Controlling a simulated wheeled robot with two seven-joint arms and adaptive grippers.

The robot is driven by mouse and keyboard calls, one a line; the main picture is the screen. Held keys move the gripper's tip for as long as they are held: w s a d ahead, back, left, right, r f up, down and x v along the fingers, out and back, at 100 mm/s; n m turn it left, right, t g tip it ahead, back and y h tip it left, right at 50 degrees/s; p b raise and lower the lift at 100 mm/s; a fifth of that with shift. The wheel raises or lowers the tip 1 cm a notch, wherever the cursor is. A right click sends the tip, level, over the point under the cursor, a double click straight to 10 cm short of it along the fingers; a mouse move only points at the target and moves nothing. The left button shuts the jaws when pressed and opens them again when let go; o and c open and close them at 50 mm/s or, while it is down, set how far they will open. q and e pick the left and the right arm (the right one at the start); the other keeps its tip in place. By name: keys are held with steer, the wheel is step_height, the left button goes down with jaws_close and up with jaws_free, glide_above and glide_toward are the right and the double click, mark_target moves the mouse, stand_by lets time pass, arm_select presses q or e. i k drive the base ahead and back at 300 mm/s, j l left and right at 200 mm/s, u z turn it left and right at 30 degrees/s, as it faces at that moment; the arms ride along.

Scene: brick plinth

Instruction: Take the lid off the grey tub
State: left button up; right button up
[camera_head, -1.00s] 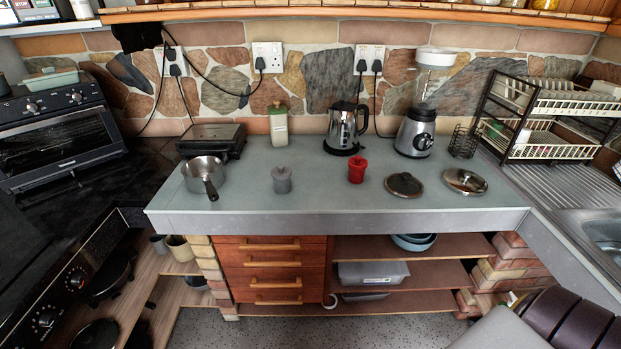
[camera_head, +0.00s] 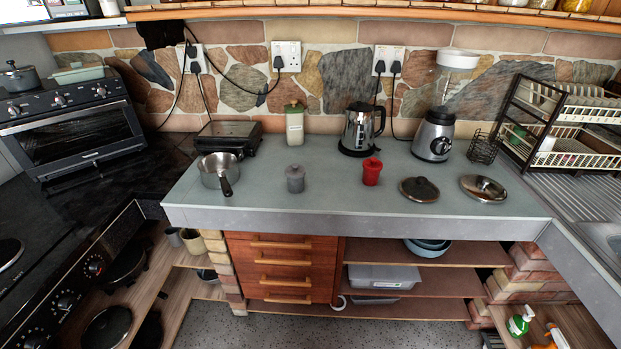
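The grey tub (camera_head: 295,184) stands upright on the grey-green counter, left of the middle. Its grey lid (camera_head: 295,170) with a small knob sits on top of it. A red tub (camera_head: 371,177) with a red lid and knob stands to its right. Neither of my grippers is in the view, so I cannot see whether they are open or shut.
A saucepan (camera_head: 220,174) stands left of the grey tub, its handle toward the front. Two round lids, one dark (camera_head: 419,189) and one shiny (camera_head: 483,188), lie at right. A kettle (camera_head: 361,130), a blender (camera_head: 434,136) and a green-lidded jar (camera_head: 294,124) stand behind. The counter (camera_head: 330,205) is clear in front.

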mark_target(295, 186)
steer(key=i+j+z, duration=0.3)
steer(key=j, duration=0.25)
steer(key=j+z, duration=0.25)
steer(key=j, duration=0.25)
steer(key=i+j+z, duration=0.1)
steer(key=j+z, duration=0.2)
steer(key=j, duration=0.3)
